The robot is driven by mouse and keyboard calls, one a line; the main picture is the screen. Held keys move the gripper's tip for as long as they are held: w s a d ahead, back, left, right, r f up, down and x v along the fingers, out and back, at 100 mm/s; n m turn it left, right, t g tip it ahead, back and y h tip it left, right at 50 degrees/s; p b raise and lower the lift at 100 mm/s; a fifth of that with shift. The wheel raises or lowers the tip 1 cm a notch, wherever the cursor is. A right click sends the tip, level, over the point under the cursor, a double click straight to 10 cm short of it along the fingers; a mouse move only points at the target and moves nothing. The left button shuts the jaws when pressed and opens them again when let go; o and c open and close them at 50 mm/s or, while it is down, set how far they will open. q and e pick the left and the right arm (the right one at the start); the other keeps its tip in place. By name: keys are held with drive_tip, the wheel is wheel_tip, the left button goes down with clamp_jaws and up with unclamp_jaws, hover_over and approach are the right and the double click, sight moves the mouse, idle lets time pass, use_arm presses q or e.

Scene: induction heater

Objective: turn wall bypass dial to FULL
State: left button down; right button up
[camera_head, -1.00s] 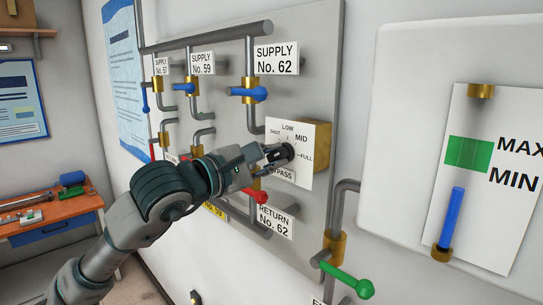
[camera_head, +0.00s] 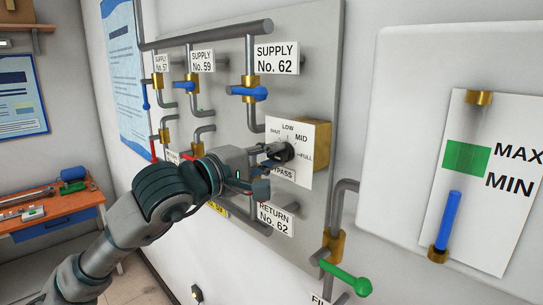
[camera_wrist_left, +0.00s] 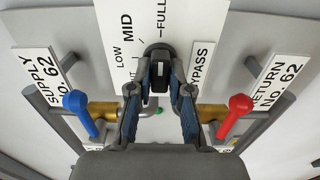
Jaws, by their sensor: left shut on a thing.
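The bypass dial (camera_head: 284,153) is a black round knob on a white plate marked SHUT, LOW, MID and FULL, on the grey wall panel. It also shows in the left wrist view (camera_wrist_left: 158,53), where its grip bar lies between the fingers. Which mark it points to is hard to tell. My left gripper (camera_head: 272,162) reaches it from the left and is shut on the knob. In the left wrist view, its fingers (camera_wrist_left: 159,82) stand on either side of the bar. My right gripper is not in view.
Blue-handled supply valves (camera_head: 247,91) and pipes surround the plate. A red valve handle (camera_wrist_left: 240,104) sits beside the gripper in the wrist view. A green-handled valve (camera_head: 345,277) is at lower right. A bench (camera_head: 55,218) stands at far left.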

use_arm(q)
drive_tip(key=shift+w+d+f, duration=0.1)
drive_tip(key=shift+w+f, duration=0.05)
drive_tip(key=shift+f, duration=0.3)
drive_tip(key=c, duration=1.3)
unclamp_jaws()
drive_tip(key=shift+o, duration=1.1)
drive_tip(key=shift+r, duration=0.2)
drive_tip(key=v, duration=1.2)
drive_tip(key=shift+a, duration=0.35)
drive_tip(key=shift+w+d, duration=0.1)
drive_tip(key=shift+w, duration=0.05)
